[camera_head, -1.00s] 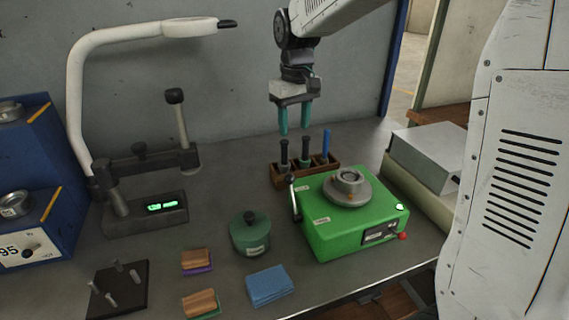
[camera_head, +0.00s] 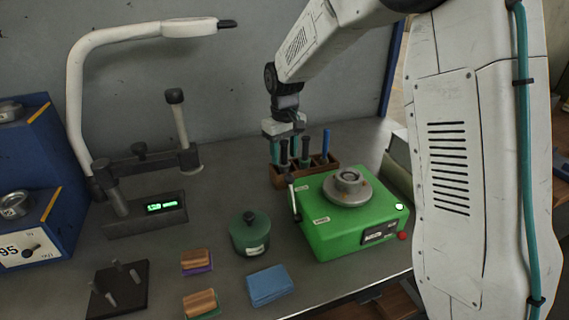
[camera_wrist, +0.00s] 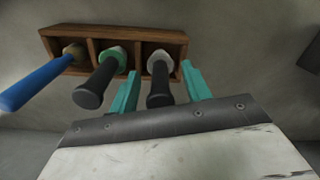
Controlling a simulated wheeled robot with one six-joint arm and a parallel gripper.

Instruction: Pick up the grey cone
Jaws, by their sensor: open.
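A wooden rack (camera_wrist: 112,35) with three compartments holds three handled tools. In the wrist view, the right compartment holds a tool with a pale grey collar and black handle, which looks like the grey cone (camera_wrist: 161,62); its lower end is hidden in the rack. My gripper (camera_wrist: 161,72) is open, its teal fingers on either side of this handle with gaps showing. In the head view, my gripper (camera_head: 285,152) is down at the left end of the rack (camera_head: 287,182), around the leftmost black handle (camera_head: 284,153).
A black-handled tool with a green collar (camera_wrist: 113,60) stands in the middle compartment, close to one finger. A blue-handled tool (camera_wrist: 40,82) is in the other end compartment. A green machine (camera_head: 335,228) stands just in front of the rack. A green lidded pot (camera_head: 249,237) is left.

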